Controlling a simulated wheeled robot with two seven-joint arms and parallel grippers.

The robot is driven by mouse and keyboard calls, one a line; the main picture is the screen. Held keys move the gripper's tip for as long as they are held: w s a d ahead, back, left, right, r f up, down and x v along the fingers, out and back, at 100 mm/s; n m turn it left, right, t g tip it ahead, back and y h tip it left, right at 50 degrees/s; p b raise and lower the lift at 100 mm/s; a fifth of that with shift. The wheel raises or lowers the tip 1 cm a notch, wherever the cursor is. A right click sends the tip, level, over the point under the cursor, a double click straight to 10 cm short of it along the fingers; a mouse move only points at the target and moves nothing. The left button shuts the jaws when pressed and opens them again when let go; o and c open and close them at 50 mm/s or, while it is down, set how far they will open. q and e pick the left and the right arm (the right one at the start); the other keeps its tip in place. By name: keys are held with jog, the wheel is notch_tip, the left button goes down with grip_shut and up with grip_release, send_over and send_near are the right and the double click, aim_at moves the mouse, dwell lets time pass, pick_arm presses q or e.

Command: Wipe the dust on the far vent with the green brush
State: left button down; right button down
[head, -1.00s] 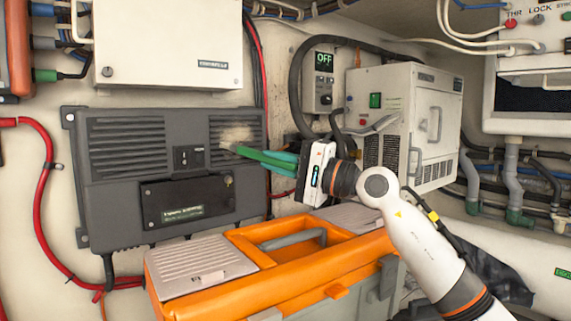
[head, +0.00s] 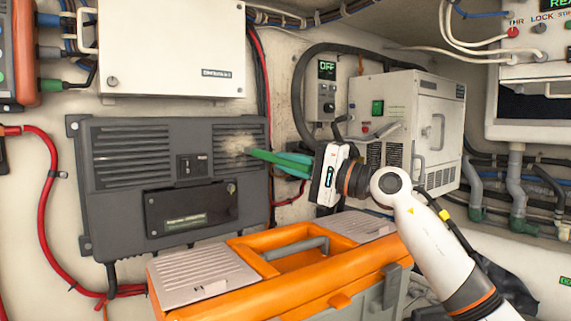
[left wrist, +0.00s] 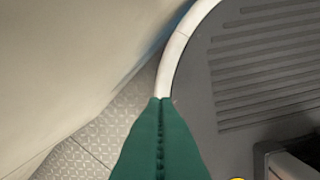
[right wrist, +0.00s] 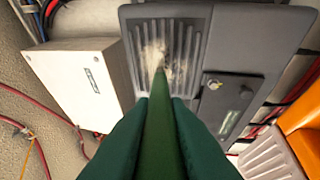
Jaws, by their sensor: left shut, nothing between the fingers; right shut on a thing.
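A dark grey wall unit (head: 105,215) has a left vent (head: 130,157) and a right vent (head: 225,130). Pale dust (head: 234,146) lies on the right vent; it also shows in the right wrist view (right wrist: 155,56). My right gripper (head: 296,164) is shut on the green brush (head: 262,154), which points left at the dusty vent. In the right wrist view the brush (right wrist: 158,112) runs between the teal fingers, its end at the dust's lower edge. Whether it touches, I cannot tell. My left gripper (left wrist: 160,105) is shut and empty, seen only in the left wrist view.
An orange toolbox (head: 290,275) stands below and in front of the unit. A white box (head: 170,50) hangs above it. A white cabinet (head: 395,120) stands behind my right gripper. A red cable (head: 45,215) runs down the left wall.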

jog(key=shift+w+d+r+p, duration=0.55)
jog(key=shift+w+d+p, duration=0.35)
jog(key=shift+w+d, duration=1.2)
jog(key=s+a+b, duration=0.3)
jog(key=s+a, duration=0.3)
jog(key=shift+a, duration=0.4)
